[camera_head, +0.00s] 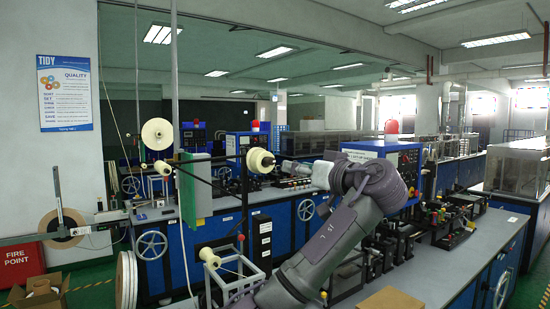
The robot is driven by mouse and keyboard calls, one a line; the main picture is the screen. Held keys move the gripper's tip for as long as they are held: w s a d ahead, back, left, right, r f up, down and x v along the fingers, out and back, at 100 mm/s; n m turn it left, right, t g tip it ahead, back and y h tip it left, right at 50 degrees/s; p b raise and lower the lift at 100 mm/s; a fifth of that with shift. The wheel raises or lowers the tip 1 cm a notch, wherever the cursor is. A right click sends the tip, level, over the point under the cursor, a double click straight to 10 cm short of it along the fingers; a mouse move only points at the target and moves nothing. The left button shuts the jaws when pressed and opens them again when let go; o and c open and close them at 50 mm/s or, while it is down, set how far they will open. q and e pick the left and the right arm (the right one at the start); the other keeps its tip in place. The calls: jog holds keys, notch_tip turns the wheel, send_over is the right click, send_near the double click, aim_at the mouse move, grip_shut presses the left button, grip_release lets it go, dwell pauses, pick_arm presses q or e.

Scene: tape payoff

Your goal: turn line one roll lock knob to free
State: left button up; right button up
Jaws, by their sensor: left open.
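A cream tape roll (257,161) sits on a dark arm of the payoff frame near the middle of the view. A small dark hub shows at its right face, perhaps the lock knob, but it is too small to tell its setting. My left gripper (281,164) is open and points left at this hub from the right, very close to it. I cannot tell whether it touches. My left arm rises from the bottom middle and bends left at the wrist. My right gripper is not in view.
A larger cream roll (157,133) stands further left. A pale green panel (195,188) stands left of the frame. A white wire cage (238,278) is below. A blue cabinet with a red beacon (391,127) is behind my arm. A grey bench (440,262) lies right.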

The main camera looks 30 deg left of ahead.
aim_at(273, 162)
pick_arm(q)
jog(key=p+x, duration=0.4)
jog(key=x, duration=0.5)
jog(key=shift+w+a+r+p, duration=0.1)
jog(key=shift+a+p, duration=0.2)
jog(key=shift+p, duration=0.1)
jog(key=shift+w+a, duration=0.2)
jog(key=shift+a, duration=0.2)
grip_shut()
